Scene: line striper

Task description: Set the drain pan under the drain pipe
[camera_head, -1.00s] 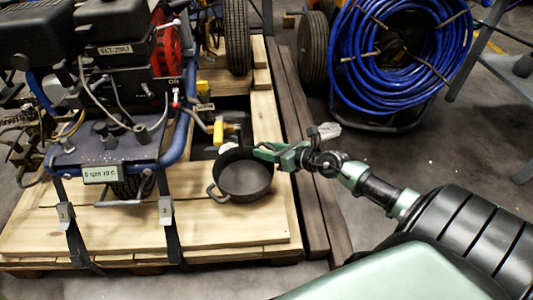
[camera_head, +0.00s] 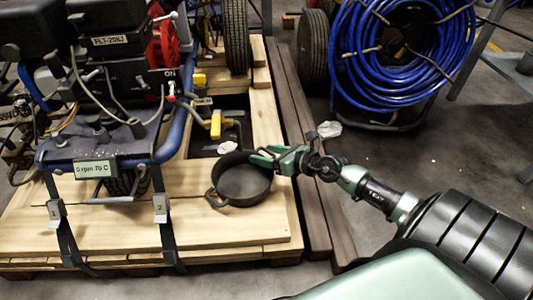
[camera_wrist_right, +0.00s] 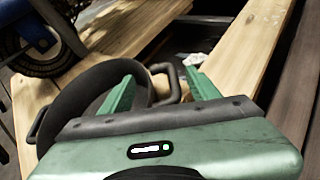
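The drain pan (camera_head: 243,188) is a round dark pan with loop handles, sitting upright on the wooden pallet. The drain pipe with its yellow valve (camera_head: 217,125) comes off the machine's right side, beyond the pan's far rim; the pan appears nearer to me than the pipe. My right gripper (camera_head: 265,158) is at the pan's far right rim. In the right wrist view, its green fingers (camera_wrist_right: 158,94) are apart, with a pan handle (camera_wrist_right: 172,80) between them and the pan wall (camera_wrist_right: 75,100) at the left finger. Finger contact is unclear. My left gripper is out of view.
The machine (camera_head: 105,145) stands left of the pan, strapped to the pallet (camera_head: 130,230). A whitish rag (camera_head: 227,147) lies behind the pan. Dark beams (camera_head: 315,205) run along the pallet's right side. A blue hose reel (camera_head: 400,60) stands at the back right.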

